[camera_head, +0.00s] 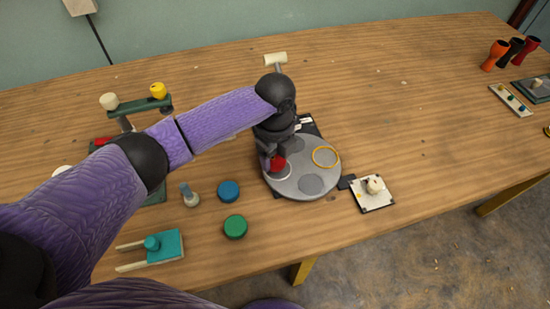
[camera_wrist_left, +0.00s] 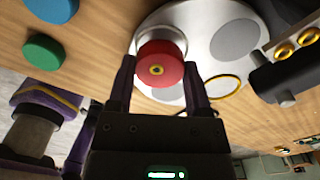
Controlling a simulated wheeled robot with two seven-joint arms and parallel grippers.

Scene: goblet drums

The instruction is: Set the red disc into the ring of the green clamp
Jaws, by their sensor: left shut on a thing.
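The red disc (camera_head: 278,162) is held in my left gripper (camera_head: 272,158), over the left part of a round grey plate (camera_head: 320,181). In the left wrist view the red disc (camera_wrist_left: 160,68) sits between the two fingertips, its face with a small yellow-rimmed dark centre towards the camera. The fingers are shut on its sides. A pale ring shows on the plate close to the disc; I cannot tell whether the disc touches the plate. A yellow ring (camera_head: 326,147) lies on the plate to the right. I cannot make out for sure which thing is the green clamp. My right gripper is out of view.
A blue disc (camera_head: 229,191) and a green disc (camera_head: 235,227) lie left of the plate. A teal block with prongs (camera_head: 168,246) is near the front edge. A white square (camera_head: 371,194) stands right of the plate. The table's right middle is clear.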

